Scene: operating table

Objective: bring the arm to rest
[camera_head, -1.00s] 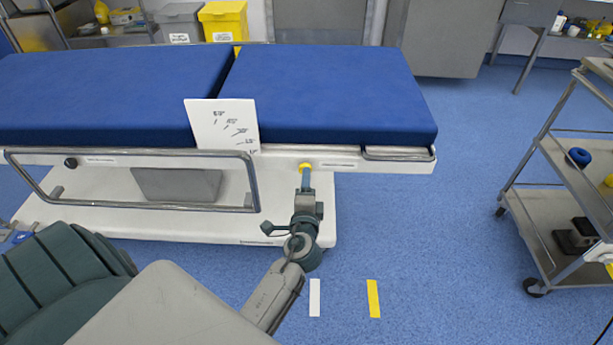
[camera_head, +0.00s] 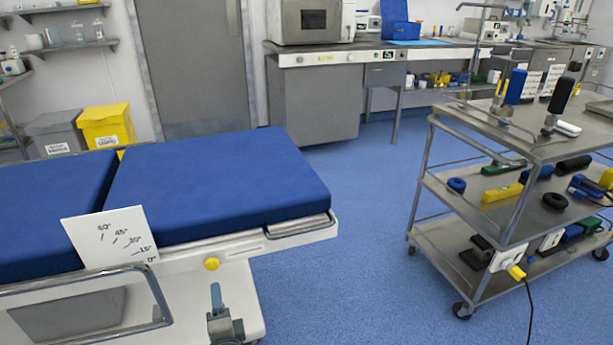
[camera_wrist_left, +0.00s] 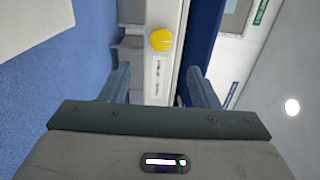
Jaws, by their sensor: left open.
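My left gripper (camera_head: 217,297) is at the bottom of the head view, just below and apart from the yellow knob (camera_head: 211,264) on the operating table's side rail. In the left wrist view its two fingers (camera_wrist_left: 160,88) stand wide apart and empty, with the yellow knob (camera_wrist_left: 161,39) ahead between them, not touched. Most of the left arm is cut off by the head view's lower edge. My right gripper is in neither view.
The operating table (camera_head: 285,245) with blue pads (camera_head: 220,185) and a white angle card (camera_head: 110,237) fills the left. A steel trolley (camera_head: 480,135) with tools on several shelves stands at right. Blue floor (camera_head: 350,230) between them is clear.

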